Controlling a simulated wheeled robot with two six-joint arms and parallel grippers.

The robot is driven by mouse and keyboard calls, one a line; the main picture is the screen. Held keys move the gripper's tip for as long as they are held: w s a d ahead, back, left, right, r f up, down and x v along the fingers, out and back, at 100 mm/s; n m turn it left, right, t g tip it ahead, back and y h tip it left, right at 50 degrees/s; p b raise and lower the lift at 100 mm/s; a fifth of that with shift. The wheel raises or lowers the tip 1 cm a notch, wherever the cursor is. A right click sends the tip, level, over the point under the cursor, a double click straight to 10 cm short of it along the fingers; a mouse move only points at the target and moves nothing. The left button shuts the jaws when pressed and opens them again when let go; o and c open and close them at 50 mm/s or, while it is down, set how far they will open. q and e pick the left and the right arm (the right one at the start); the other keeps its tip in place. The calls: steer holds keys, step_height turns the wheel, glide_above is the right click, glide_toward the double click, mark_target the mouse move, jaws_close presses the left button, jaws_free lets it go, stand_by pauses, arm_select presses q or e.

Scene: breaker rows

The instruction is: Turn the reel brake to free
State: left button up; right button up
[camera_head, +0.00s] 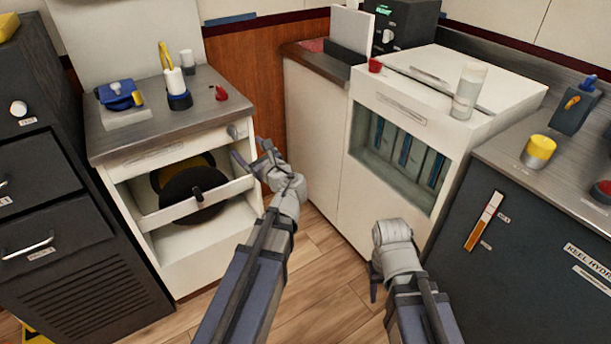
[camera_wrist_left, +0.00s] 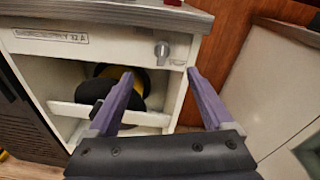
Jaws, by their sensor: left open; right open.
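A small grey knob (camera_head: 236,131) sits at the upper right of the white reel cabinet's (camera_head: 182,279) front; I see no readable brake marking on it. It also shows in the left wrist view (camera_wrist_left: 162,50), framed between my fingers and beyond their tips. A black and yellow reel (camera_head: 190,195) sits in the cabinet's open bay behind a white crossbar. My left gripper (camera_head: 251,153) is open and empty, just right of the knob in the head view and apart from it. My right gripper (camera_head: 375,284) is open, low before the right-hand cabinet; its fingers are partly hidden.
The reel cabinet's grey top (camera_head: 150,108) holds a blue device, a white cylinder and a red item. A dark drawer cabinet (camera_head: 60,200) stands left. A white cabinet with a recessed bay (camera_head: 400,150) stands right. Wood floor (camera_head: 325,285) is clear between.

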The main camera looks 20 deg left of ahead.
arm_select(q)
steer(key=s+d+r+n+g+h+p, duration=0.1)
steer(key=s+d+n+g+h+p, duration=0.2)
steer(key=s+d+n+p, duration=0.3)
steer(key=s+d+r+n+g+h+p, duration=0.2)
steer(key=s+d+n+g+h+p, duration=0.2)
steer(key=d+n+p, duration=0.5)
steer(key=shift+s+d+r+n+g+h+p, duration=0.15)
steer(key=shift+s+d+n+g+h+p, duration=0.4)
steer(key=shift+s+d+p, duration=1.35)
steer(key=shift+w+d+t+p, duration=0.25)
steer(key=shift+w+d+p, duration=0.1)
steer(key=shift+w+d, duration=0.15)
steer(key=s+d+r+n+g+h+p, duration=0.3)
steer(key=s+d+p, duration=0.4)
steer(key=d, duration=0.3)
step_height(320, 180, up, 2)
steer(key=shift+s+r+h+p, duration=0.2)
steer(key=shift+s+h+p, duration=0.25)
steer(key=shift+s, duration=0.3)
steer(key=shift+n, duration=0.25)
